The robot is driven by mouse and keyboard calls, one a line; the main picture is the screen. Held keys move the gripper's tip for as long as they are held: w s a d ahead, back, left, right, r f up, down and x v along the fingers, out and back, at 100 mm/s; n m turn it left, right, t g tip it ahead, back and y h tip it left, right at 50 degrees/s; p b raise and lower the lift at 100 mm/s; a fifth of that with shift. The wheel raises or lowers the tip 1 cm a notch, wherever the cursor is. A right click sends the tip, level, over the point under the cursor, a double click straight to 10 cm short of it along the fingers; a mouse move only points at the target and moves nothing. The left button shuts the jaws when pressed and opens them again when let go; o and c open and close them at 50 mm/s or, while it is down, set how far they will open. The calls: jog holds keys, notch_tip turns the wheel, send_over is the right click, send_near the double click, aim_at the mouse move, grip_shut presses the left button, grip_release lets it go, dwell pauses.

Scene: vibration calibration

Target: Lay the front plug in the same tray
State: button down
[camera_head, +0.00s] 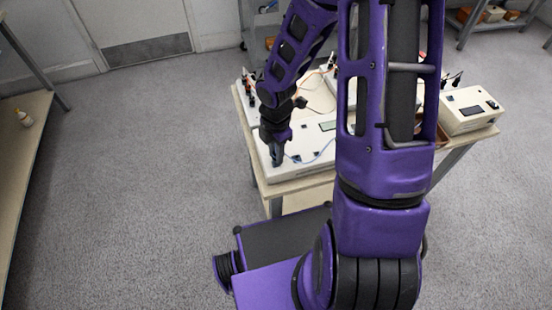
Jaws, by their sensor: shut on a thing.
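My gripper (276,162) points down over the front left part of a white instrument panel (262,172) on the table. It is shut on the front plug, which is too small and too covered by the fingers to make out. A thin blue cable (322,154) runs across the panel close to the right of my gripper. A brown tray-like edge (441,136) shows just right of my arm; most of it is hidden behind the arm, and its contents cannot be seen.
Dark upright plugs or posts (249,82) stand at the panel's back left, with an orange cable (318,72) nearby. A white box with a dark display (470,108) stands at the table's right. My arm hides the table's middle. A shelf (25,140) stands far left.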

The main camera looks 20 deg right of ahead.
jog(key=shift+r, duration=0.15)
jog(key=shift+r, duration=1.65)
jog(key=d+f, duration=0.1)
jog(key=d, duration=1.5)
jog(key=s+d+f, duration=0.1)
jog(key=d+f, duration=0.1)
jog(key=d, duration=1.4)
jog(key=d+f, duration=0.1)
jog(key=d, duration=1.5)
jog(key=shift+s+d+f, duration=0.15)
jog(key=shift+s+d, duration=0.1)
jog(key=shift+s, duration=0.15)
notch_tip(320, 180, down, 3)
jog(key=shift+f+b, duration=0.15)
jog(key=shift+b, duration=0.85)
jog(key=shift+f+b, duration=0.45)
jog(key=shift+f, duration=0.5)
jog(key=shift+f, duration=0.35)
jog(key=c, duration=0.6)
grip_release()
jog(key=shift+c, duration=0.2)
